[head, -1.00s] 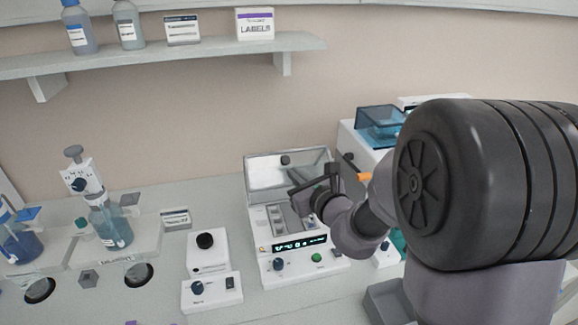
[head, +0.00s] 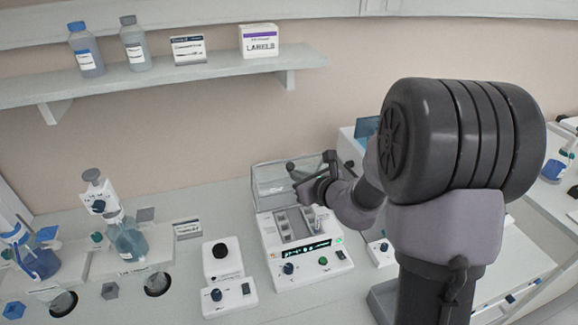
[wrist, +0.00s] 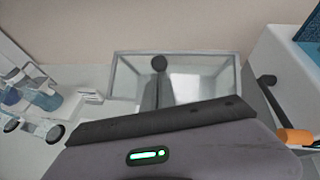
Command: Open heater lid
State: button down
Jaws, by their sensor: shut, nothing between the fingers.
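The heater (head: 300,262) is a white block with a lit display, a dark knob and a green button on its front. Its clear, grey-framed lid (head: 268,181) stands raised at the back edge, tilted up from the tube wells. My gripper (head: 297,178) is in front of the raised lid, above the wells, shut and empty. In the wrist view its shut fingers point toward the lid below the knob; I cannot tell whether they touch it.
A small white device with a black top (head: 221,262) stands left of the heater. A bottle and pipette rack are further left. A white machine with a blue cover (head: 366,128) is behind my arm on the right. A shelf (head: 170,83) hangs above.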

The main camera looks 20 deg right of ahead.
aim_at(290, 160)
jog(key=shift+w+a+r, duration=0.1)
jog(key=shift+w+r, duration=0.2)
jog(key=shift+w, duration=0.45)
jog(key=w+p, duration=0.1)
jog(key=p, duration=0.1)
jog(key=r+g+p, duration=0.1)
jog(key=p, duration=0.1)
jog(key=w+r+p, duration=0.1)
jog(key=p, duration=0.2)
jog(key=shift+w+d+r+g, duration=0.15)
jog(key=shift+w+d+g, duration=0.1)
jog(key=shift+w+g, duration=0.1)
jog(key=w+p, duration=0.1)
jog(key=p, duration=0.1)
jog(key=w+g+p, duration=0.1)
jog(key=w+p, duration=0.1)
jog(key=shift+f, duration=0.4)
jog(key=shift+w+f, duration=0.2)
jog(key=shift+w, duration=0.6)
